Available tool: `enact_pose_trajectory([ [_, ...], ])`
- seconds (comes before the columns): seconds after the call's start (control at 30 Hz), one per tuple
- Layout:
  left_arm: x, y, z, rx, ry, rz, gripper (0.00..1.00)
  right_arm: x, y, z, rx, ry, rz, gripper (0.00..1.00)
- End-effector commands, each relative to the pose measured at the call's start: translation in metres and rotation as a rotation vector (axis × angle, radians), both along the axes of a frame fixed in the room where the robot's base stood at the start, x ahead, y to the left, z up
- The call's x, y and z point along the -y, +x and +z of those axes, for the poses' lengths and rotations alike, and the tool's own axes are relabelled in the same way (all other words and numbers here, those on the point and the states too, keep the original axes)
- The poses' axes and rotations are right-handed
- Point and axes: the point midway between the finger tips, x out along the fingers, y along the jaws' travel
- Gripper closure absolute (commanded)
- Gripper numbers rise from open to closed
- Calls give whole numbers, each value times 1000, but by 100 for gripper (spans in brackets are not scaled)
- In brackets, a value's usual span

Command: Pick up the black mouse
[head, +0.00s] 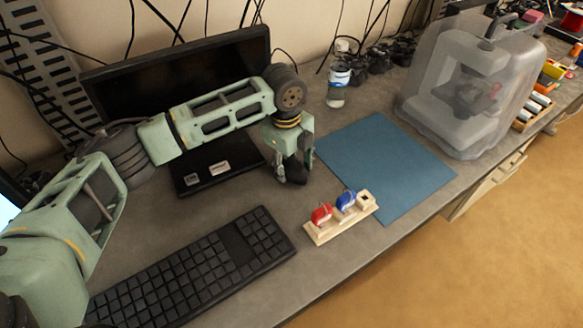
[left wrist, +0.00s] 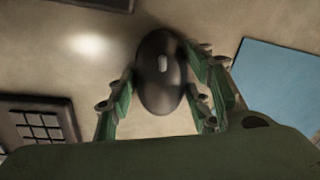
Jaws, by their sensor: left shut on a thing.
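The black mouse (left wrist: 160,85) is a dark oval with a small grey wheel in the left wrist view. It lies between the two green fingers of my left gripper (left wrist: 160,95), which is shut on it. In the head view my left gripper (head: 291,178) points down at the table between the monitor's base and the blue mat. Only a dark part shows at its fingertips there, and the mouse is mostly hidden. Whether the mouse touches the table is hard to tell. My right gripper is not in view.
The black keyboard (head: 190,272) lies in front, and a wooden block with red and blue pieces (head: 341,218) stands to its right. A blue mat (head: 385,165) lies right of the gripper. A monitor (head: 130,85), a small bottle (head: 338,85) and a covered machine (head: 470,85) stand behind.

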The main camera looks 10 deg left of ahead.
Motion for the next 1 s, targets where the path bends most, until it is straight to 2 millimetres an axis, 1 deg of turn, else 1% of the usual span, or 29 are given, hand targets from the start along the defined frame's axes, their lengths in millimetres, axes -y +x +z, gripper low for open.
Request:
enact_pose_trajectory([
  [0.2, 0, 0, 1, 1, 0, 0, 81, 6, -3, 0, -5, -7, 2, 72],
  [0.37, 0, 1, 4, 2, -1, 0, 81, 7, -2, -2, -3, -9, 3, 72],
  [0.53, 1, 1, 21, 4, -2, -1, 81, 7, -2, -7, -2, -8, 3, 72],
  [0.67, 1, 1, 43, 4, -2, -1, 81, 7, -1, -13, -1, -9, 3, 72],
  [0.7, 10, -7, 46, 2, -4, -6, 81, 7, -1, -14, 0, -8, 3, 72],
  [1.0, 52, -51, 83, 3, -2, -6, 81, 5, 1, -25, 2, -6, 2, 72],
])
